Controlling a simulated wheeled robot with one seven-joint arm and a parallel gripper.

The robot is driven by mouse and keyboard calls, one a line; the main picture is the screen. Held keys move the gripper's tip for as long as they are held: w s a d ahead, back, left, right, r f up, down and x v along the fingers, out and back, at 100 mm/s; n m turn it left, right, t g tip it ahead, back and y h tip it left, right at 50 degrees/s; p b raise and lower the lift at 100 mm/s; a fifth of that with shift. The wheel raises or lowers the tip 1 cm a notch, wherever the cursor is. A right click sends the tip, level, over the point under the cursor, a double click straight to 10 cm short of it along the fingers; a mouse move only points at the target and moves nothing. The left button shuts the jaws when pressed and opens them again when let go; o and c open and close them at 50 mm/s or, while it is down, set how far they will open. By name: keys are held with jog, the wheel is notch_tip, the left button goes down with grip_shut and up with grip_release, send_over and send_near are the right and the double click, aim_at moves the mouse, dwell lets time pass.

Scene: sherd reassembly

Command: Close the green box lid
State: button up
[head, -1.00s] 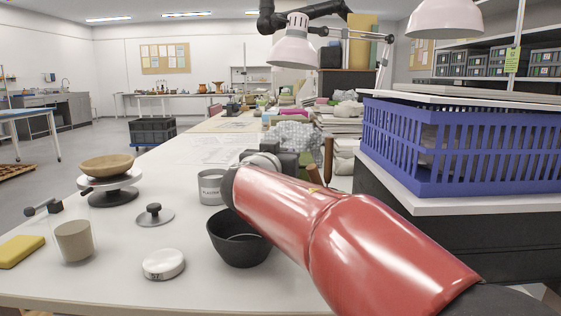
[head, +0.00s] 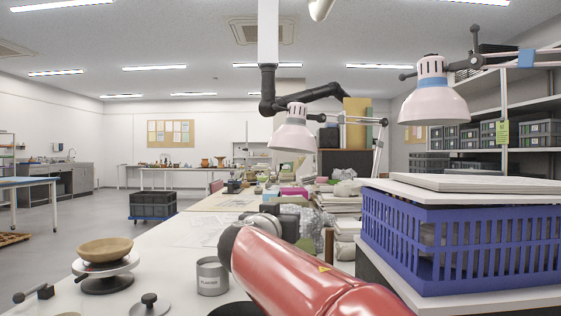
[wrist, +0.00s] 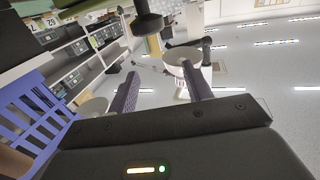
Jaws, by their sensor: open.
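I cannot make out a green box or its lid in either view. My gripper shows in the wrist view (wrist: 160,74) with its two dark fingers spread apart and nothing between them. It points toward the lamps, shelves and ceiling. In the head view my red arm reaches over the table from the lower right, and its end hides part of the table behind it.
A blue crate (head: 455,245) with boards on top stands right. On the white table (head: 165,262) are a plaster tin (head: 212,277), a wooden bowl (head: 105,249) on a turntable (head: 107,284) and a knobbed disc (head: 149,306). Lamps (head: 433,100) hang above.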

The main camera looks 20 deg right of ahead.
notch_tip(320, 180, up, 14)
jog(key=p, duration=0.3)
jog(key=shift+p, duration=0.3)
jog(key=shift+s+a, duration=0.1)
